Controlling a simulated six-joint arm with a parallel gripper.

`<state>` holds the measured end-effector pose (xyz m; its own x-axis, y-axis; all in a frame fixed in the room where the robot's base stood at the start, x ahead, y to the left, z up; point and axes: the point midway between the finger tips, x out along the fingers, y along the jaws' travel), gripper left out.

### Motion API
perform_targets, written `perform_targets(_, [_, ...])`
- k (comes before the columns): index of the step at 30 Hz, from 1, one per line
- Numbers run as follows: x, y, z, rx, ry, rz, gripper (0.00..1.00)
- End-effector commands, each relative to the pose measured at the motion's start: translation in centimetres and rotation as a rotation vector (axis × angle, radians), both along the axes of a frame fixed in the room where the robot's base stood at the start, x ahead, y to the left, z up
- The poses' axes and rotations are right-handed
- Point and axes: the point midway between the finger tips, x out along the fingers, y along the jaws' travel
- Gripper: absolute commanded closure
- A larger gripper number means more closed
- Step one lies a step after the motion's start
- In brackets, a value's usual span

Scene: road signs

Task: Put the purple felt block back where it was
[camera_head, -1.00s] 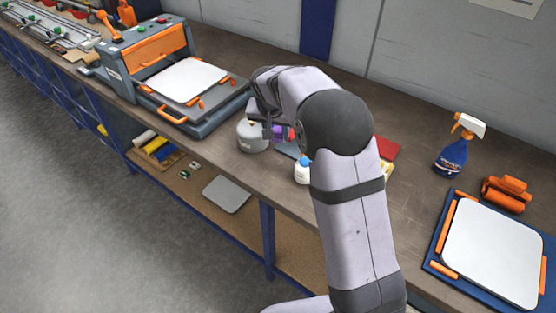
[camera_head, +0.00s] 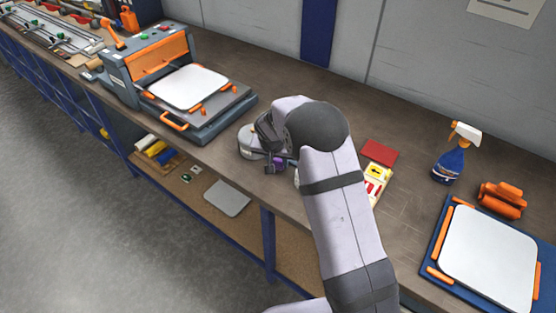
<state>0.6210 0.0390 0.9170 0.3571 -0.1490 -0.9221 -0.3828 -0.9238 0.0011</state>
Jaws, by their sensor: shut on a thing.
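The purple felt block (camera_head: 280,162) shows as a small purple patch at the end of my arm. My gripper (camera_head: 273,167) is shut on it, beside the grey round container (camera_head: 248,141) near the bench's front edge. My own wrist hides most of the block and the bench just behind it. I cannot tell whether the block touches the bench or the container.
A red sheet (camera_head: 379,152) and a yellow-and-white sign sheet (camera_head: 376,180) lie right of my arm. A blue spray bottle (camera_head: 450,160), orange roller (camera_head: 502,198) and white plate (camera_head: 490,258) are farther right. The orange-and-grey press (camera_head: 170,85) stands left.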

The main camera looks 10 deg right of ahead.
Motion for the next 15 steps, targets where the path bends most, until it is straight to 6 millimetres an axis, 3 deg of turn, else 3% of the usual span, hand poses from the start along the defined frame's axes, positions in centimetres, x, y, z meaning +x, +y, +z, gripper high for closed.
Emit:
perform_targets(14, [0.03, 0.02, -0.98, 0.0, -0.001, 0.0, 0.88])
perform_targets(15, [0.03, 0.02, -0.97, 0.0, -0.001, 0.0, 0.67])
